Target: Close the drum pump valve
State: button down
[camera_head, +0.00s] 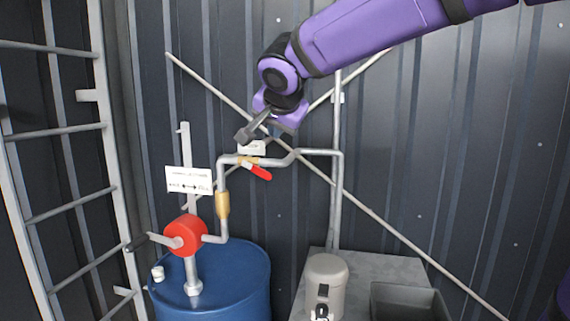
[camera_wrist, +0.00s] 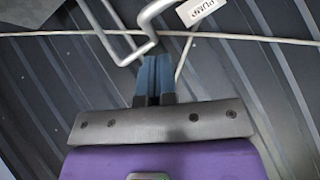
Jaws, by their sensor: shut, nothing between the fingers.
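The drum pump valve has a red lever (camera_head: 257,171) on the grey pipe (camera_head: 320,152) above the blue drum (camera_head: 225,280). The lever slants down to the right, across the line of the pipe, from a brass-coloured valve body (camera_head: 247,161). My gripper (camera_head: 243,137) is above the valve in the head view, its fingers pointing down to the left. In the wrist view its blue fingertips (camera_wrist: 155,65) are together with nothing between them. The red lever does not show in the wrist view. A pipe bend (camera_wrist: 135,50) shows beside the fingertips there.
The red hand pump (camera_head: 186,236) with its crank stands on the drum. A white sign (camera_head: 189,181) is left of the pipe. A ladder (camera_head: 65,160) is at far left. A beige container (camera_head: 327,284) and a grey bin (camera_head: 408,301) are at lower right. Dark corrugated wall stands behind.

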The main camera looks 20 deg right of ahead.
jog(key=shift+w+f, duration=0.1)
dwell(0.3)
send_near(267, 164)
jog(key=w, duration=0.1)
jog(key=w+d+f, duration=0.1)
jog(key=w+d, duration=0.1)
jog(key=shift+f, duration=0.35)
jog(key=f, duration=0.2)
jog(key=w+a+f, duration=0.1)
jog(key=shift+w+a+f, duration=0.1)
jog(key=shift+a+f, duration=0.1)
jog(key=shift+f, duration=0.15)
